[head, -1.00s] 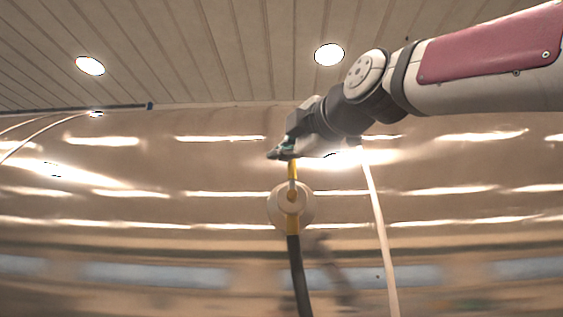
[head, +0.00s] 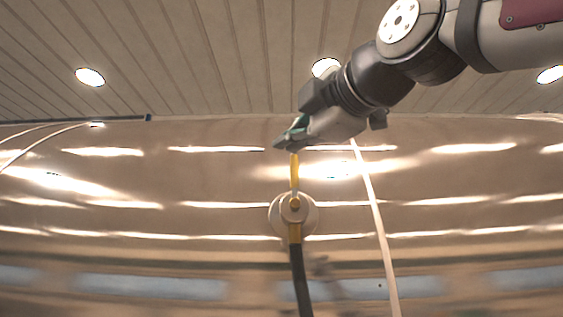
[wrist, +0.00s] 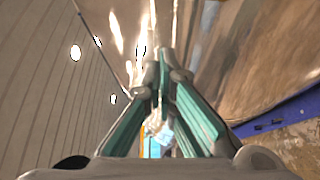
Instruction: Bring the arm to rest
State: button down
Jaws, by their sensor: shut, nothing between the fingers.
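My gripper (head: 281,145) shows in the head view just above the top of a yellow lever (head: 294,172). Its fingers are together with nothing between them, pointing left and slightly down. I cannot tell whether it touches the lever or is only in front of it. My arm reaches in from the upper right, bent at the joint near the ceiling. In the wrist view the teal-sided fingers (wrist: 161,62) meet at their tips, and nothing is held.
The lever rises from a round pale flange (head: 310,215) on the shiny curved wall (head: 120,180). A dark hose (head: 301,283) hangs below. A pale cable (head: 377,225) runs down to its right. Slatted ceiling (head: 180,50) above. A blue edge (wrist: 285,115) shows in the wrist view.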

jog(key=shift+s+d, duration=0.1)
jog(key=shift+s, duration=0.1)
jog(key=shift+f, duration=0.1)
jog(key=s+d+f+m+g+h, duration=0.1)
jog(key=d+f+m+g+h, duration=0.25)
jog(key=f, duration=0.95)
jog(key=s+d+f+m+g+h, duration=0.15)
jog(key=d+f+m, duration=0.45)
jog(key=f, duration=0.6)
jog(key=s+d+f+m+g+h, duration=0.1)
jog(key=s+f+m, duration=0.3)
jog(key=f, duration=0.5)
jog(key=s+d+f+m+g+h, duration=0.1)
jog(key=s+d+f+m+g, duration=0.2)
jog(key=f, duration=0.6)
jog(key=s+d+f+m+g+h+p, duration=0.1)
jog(key=s+d+f+m+g, duration=0.1)
jog(key=s+f+m, duration=0.5)
notch_tip(320, 180, down, 2)
jog(key=shift+s+d+f+g+h, duration=0.25)
jog(key=shift+s+d+g+h, duration=0.15)
jog(key=shift+s+d, duration=0.4)
